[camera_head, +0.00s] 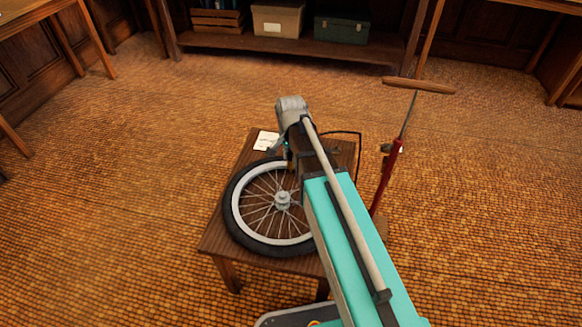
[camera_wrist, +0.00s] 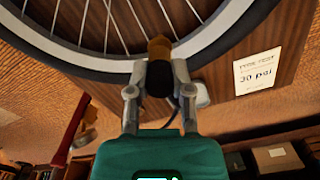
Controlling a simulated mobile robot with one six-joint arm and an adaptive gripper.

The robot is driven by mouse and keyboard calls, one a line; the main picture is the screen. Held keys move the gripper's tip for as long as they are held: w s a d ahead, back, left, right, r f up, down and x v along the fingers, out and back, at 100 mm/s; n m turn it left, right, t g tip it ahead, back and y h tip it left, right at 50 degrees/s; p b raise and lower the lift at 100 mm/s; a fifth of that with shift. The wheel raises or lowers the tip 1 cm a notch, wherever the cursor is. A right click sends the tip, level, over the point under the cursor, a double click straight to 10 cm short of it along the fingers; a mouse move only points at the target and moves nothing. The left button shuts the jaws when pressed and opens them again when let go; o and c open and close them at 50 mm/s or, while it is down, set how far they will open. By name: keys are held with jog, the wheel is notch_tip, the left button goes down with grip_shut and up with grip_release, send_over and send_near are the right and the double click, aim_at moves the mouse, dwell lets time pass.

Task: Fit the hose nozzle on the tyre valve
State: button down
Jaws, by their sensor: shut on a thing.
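My gripper (camera_wrist: 158,76) is shut on the hose nozzle (camera_wrist: 159,82), a black piece between the two grey fingers. A brass-coloured part (camera_wrist: 159,48) stands at its far end and overlaps the wheel's edge. I cannot tell whether it touches anything. The wheel, with a black tyre (camera_head: 231,212) and a white rim (camera_wrist: 100,63), lies flat on a small wooden table (camera_head: 222,238). In the head view my gripper is at the wheel's far edge, mostly behind my arm. I cannot make out the tyre valve in either view.
A red pump (camera_head: 386,180) with a wooden handle stands right of the table. The black hose (camera_head: 345,132) loops at the table's far right. A white card (camera_wrist: 255,72) reading 30 psi lies beside the wheel. A shelf with boxes is behind; open floor lies left.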

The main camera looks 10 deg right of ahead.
jog(key=shift+f+b, duration=0.35)
jog(key=shift+f, duration=0.05)
jog(key=shift+c, duration=2.2)
grip_release()
jog(key=shift+r, duration=0.1)
notch_tip(320, 180, up, 9)
jog(key=p, duration=0.9)
jog(key=shift+r+p, duration=0.2)
jog(key=shift+p, duration=0.15)
jog(key=shift+d+r, duration=0.15)
jog(key=shift+r, duration=0.05)
jog(key=s+d, duration=0.3)
jog(key=d, duration=2)
jog(key=shift+s+d+f, duration=0.15)
jog(key=shift+d+f, duration=0.05)
jog(key=shift+d, duration=0.2)
